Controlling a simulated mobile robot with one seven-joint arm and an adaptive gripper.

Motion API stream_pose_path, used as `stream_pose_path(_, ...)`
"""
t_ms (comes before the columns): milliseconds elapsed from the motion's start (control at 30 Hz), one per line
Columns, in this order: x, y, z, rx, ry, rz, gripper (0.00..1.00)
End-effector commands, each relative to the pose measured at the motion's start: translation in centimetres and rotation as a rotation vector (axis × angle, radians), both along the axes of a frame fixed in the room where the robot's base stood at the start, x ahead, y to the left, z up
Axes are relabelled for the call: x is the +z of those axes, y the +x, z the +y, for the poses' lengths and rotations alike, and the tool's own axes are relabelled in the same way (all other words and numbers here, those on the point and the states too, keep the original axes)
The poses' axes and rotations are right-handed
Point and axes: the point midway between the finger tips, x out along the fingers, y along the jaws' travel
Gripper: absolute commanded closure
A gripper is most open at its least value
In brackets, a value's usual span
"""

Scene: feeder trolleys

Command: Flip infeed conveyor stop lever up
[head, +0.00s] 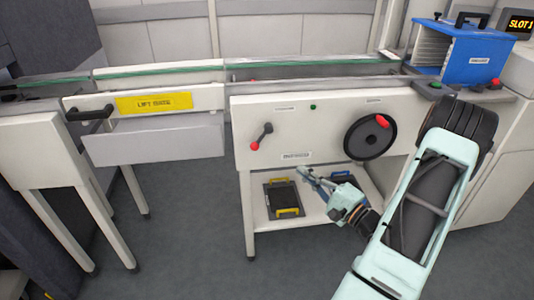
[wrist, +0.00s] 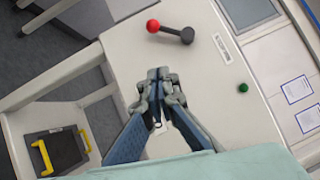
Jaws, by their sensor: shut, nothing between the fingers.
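The stop lever (head: 261,137) is a short dark arm with a red ball knob on the cream front panel. In the head view it slants down, with its knob at the lower left of its pivot. It also shows at the top of the wrist view (wrist: 172,31). My gripper (head: 302,173) is shut and empty, below and to the right of the lever near the panel's lower edge. In the wrist view my gripper (wrist: 158,78) is apart from the lever, which is beyond the fingertips. Nothing hides the lever.
A black handwheel (head: 362,148) with a red handle is to the right on the panel (head: 300,137). A green button (head: 313,107) is above. A black-and-yellow case (head: 283,197) lies on the lower shelf. A blue box (head: 460,52) stands at the upper right.

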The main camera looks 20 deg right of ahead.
Motion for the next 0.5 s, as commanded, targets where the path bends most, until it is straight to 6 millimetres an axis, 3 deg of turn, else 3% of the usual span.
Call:
stream_pose_path(267,0.0,0.7,0.3,0.003,-0.001,0.001,1.0)
stream_pose_path(500,0.4,4.7,1.7,0.007,-0.002,-0.001,1.0)
